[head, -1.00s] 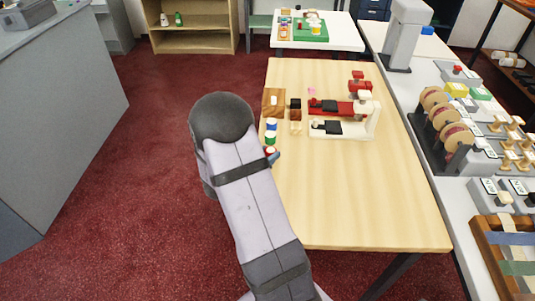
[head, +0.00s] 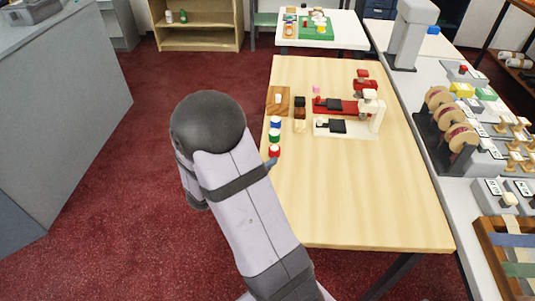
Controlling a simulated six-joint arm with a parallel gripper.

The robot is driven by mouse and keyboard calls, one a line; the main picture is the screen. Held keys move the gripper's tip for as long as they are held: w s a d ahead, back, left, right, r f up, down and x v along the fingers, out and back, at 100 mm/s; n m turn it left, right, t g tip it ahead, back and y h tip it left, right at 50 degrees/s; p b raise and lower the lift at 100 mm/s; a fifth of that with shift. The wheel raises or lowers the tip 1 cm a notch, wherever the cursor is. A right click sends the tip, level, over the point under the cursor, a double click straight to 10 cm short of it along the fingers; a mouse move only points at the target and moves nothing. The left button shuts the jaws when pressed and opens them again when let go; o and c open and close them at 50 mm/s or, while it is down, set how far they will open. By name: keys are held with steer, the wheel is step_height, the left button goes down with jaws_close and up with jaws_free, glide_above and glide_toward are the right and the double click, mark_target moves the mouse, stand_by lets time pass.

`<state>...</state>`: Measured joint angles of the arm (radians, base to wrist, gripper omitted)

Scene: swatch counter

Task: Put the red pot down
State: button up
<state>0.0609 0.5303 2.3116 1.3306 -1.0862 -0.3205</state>
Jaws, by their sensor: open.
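The red pot (head: 274,151) stands upright at the left edge of the wooden table, nearest in a short row of pots. Its top looks pale. A green pot (head: 274,136) and a blue pot (head: 276,123) stand just behind it. My gripper (head: 271,163) is mostly hidden behind my own arm. Only a small blue-grey tip shows, just in front of the red pot and apart from it or barely beside it. It is open, and I see nothing held in it.
A wooden block (head: 279,101) with a white knob and small dark and tan blocks (head: 299,113) lie behind the pots. A red and white device (head: 349,115) stands to their right. The front half of the table (head: 355,205) is clear. A grey counter (head: 455,215) runs along the right.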

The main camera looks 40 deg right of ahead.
steer(key=w+a+n+t+y, duration=0.25)
steer(key=a+n+y, duration=0.2)
steer(key=a, duration=0.55)
steer(key=w+a+n+t+y, duration=0.25)
steer(key=a+y, duration=0.35)
steer(key=a, duration=0.4)
steer(key=s+a+f+n+g+y, duration=0.2)
steer(key=s+a+n+g+y, duration=0.25)
steer(key=s+a, duration=0.35)
steer(key=s+d+n+g+h, duration=0.2)
steer(key=s+d+n+g, duration=0.1)
steer(key=s, duration=0.9)
steer(key=shift+s+d+g, duration=0.25)
steer(key=shift+d+g, duration=0.35)
steer(key=shift+g, duration=0.25)
